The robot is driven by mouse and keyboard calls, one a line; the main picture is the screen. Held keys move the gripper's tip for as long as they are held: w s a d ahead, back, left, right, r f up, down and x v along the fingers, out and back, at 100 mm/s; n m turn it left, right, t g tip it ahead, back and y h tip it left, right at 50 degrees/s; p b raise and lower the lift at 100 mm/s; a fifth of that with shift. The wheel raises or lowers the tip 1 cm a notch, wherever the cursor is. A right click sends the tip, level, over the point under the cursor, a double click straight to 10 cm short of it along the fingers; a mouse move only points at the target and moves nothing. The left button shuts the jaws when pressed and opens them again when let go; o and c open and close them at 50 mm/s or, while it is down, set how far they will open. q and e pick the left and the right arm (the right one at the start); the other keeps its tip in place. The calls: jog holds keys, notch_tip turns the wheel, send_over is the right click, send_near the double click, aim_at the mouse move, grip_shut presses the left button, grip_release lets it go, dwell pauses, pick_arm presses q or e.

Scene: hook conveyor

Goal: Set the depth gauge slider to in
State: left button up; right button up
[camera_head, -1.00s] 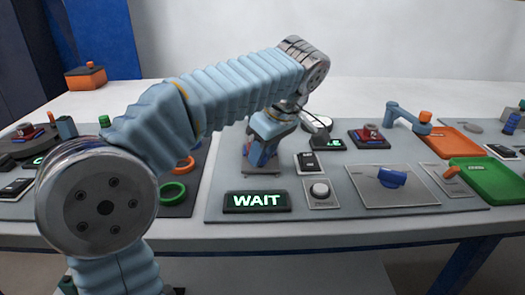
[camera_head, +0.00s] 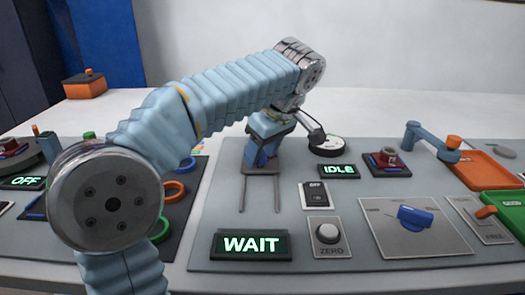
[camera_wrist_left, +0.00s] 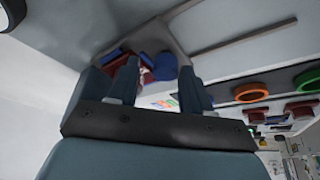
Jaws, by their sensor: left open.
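My left gripper (camera_head: 262,155) hangs low over the panel, behind the WAIT sign; its two fingers show spread apart in the left wrist view (camera_wrist_left: 158,78). A blue and dark red part (camera_wrist_left: 163,66) shows beyond and between the fingers there, and I cannot tell if they touch it. Two thin parallel rails (camera_head: 260,195) run on the panel in front of the gripper in the head view. The slider is not clearly identifiable; the gripper may hide it. A round white-faced dial (camera_head: 327,146) sits right of the gripper. My right gripper is out of view.
A lit WAIT sign (camera_head: 251,244) and a ZERO button (camera_head: 327,233) are nearest. An IDLE display (camera_head: 339,171) and a switch marked OFF (camera_head: 315,195) lie to the right. A blue knob (camera_head: 415,217) and a green tray (camera_head: 511,221) are farther right.

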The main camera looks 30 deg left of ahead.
pick_arm(q)
jog(key=p+v, duration=0.1)
jog(key=v, duration=1.3)
jog(key=shift+p, duration=0.35)
